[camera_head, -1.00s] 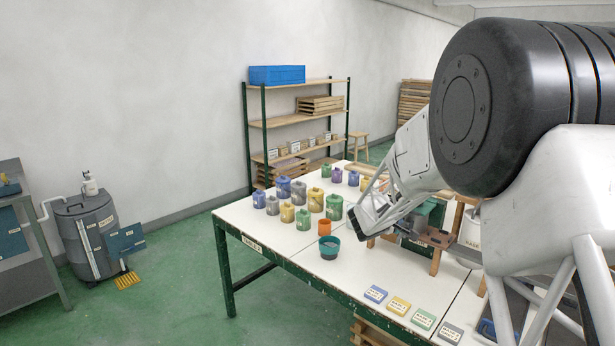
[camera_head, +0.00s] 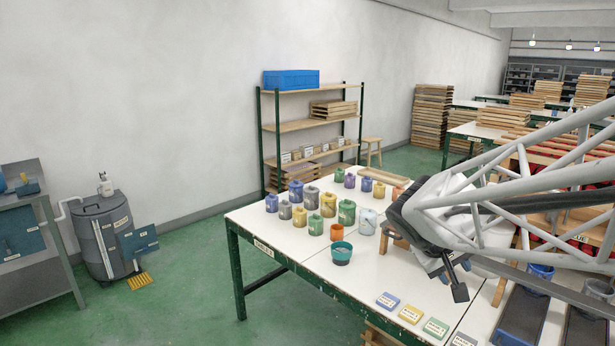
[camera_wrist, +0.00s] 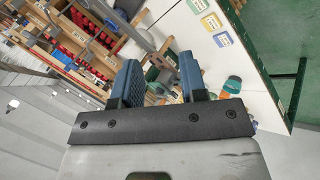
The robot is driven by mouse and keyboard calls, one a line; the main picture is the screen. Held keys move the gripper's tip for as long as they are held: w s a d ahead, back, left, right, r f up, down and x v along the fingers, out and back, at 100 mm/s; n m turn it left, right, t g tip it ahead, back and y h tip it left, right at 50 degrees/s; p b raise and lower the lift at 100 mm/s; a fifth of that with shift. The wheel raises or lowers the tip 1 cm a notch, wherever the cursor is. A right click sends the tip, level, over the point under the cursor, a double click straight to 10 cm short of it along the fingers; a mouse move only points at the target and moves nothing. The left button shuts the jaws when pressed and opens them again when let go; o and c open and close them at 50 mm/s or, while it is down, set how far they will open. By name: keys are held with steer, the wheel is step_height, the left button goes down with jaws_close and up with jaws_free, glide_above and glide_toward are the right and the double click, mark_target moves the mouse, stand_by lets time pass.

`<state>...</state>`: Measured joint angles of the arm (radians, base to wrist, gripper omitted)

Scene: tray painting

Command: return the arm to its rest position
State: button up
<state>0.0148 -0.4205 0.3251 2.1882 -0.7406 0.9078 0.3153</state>
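My gripper (camera_head: 457,277) hangs over the right part of the white table (camera_head: 285,239) in the head view, with the arm reaching in from the right. In the wrist view its two blue fingers (camera_wrist: 160,80) stand apart, with nothing seen held between them. The gripper is clear of the table top as far as I can tell. The arm links hide part of the table's right side.
Several colored jars (camera_head: 328,204) stand at the table's left, with an orange cup (camera_head: 336,232) and a teal bowl (camera_head: 341,254) near the middle. Labelled cards (camera_head: 411,314) lie along the front edge. Dark trays (camera_head: 520,318) lie at the right. A shelf (camera_head: 292,127) stands behind.

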steer(key=s+a+f+y, duration=0.1)
steer(key=s+a+y, duration=0.2)
steer(key=s, duration=0.6)
steer(key=s+a+f+m+y, duration=0.1)
steer(key=s+a+y, duration=0.2)
steer(key=s+a, duration=0.3)
steer(key=s, duration=0.4)
steer(key=shift+a+y, duration=0.3)
steer(key=shift+a, duration=0.05)
